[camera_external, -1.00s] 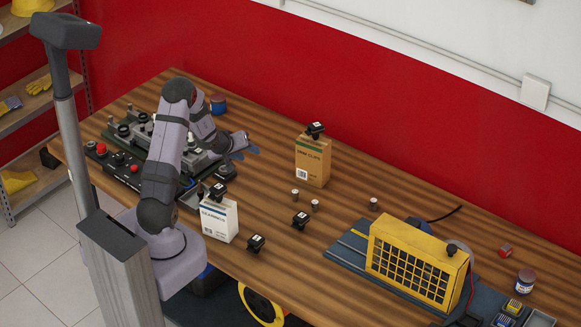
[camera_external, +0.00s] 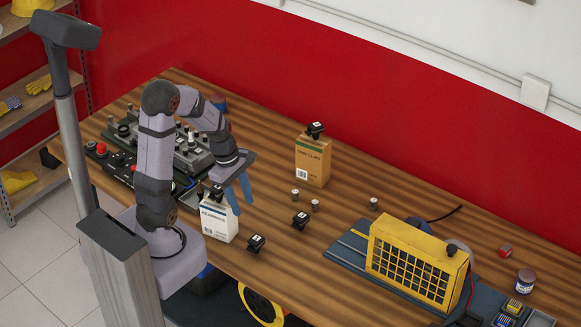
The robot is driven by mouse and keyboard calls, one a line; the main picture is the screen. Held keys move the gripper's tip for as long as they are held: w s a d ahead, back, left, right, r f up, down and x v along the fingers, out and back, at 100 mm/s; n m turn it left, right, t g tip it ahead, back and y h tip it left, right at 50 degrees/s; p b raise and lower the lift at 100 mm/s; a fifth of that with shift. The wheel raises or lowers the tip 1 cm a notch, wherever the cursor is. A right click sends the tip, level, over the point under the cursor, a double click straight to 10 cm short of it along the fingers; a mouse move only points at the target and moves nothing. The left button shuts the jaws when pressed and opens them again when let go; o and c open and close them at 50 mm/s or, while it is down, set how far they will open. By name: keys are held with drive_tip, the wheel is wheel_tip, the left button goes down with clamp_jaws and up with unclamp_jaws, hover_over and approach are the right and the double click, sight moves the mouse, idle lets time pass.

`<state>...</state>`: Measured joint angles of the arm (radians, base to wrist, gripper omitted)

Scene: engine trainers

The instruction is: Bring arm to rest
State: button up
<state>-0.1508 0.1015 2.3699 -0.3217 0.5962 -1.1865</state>
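My arm rises from its base at the left front of the wooden table (camera_external: 300,255) and bends over toward the middle. My gripper (camera_external: 240,200) has blue fingers that point down, just above and right of the white box (camera_external: 219,222). The fingers look apart with nothing seen between them, and they hang in front of the box's back edge. I cannot tell whether they touch the box.
A brown box (camera_external: 313,160) with a black part on top stands further back. Small black parts (camera_external: 256,243) and metal cylinders (camera_external: 315,205) lie mid-table. A yellow grille unit (camera_external: 415,262) stands at right. The engine trainer (camera_external: 190,152) is behind my arm. A red wall bounds the back.

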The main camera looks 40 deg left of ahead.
drive_tip(key=s+m+g+y+b, duration=0.1)
drive_tip(key=s+m, duration=0.7)
drive_tip(key=m, duration=1)
drive_tip(key=shift+s+f+y+b, duration=0.3)
drive_tip(key=shift+s+f+y, duration=0.1)
drive_tip(key=shift+y, duration=0.1)
drive_tip(key=shift+o, duration=0.4)
drive_tip(key=shift+d+r, duration=0.1)
drive_tip(key=shift+r, duration=0.05)
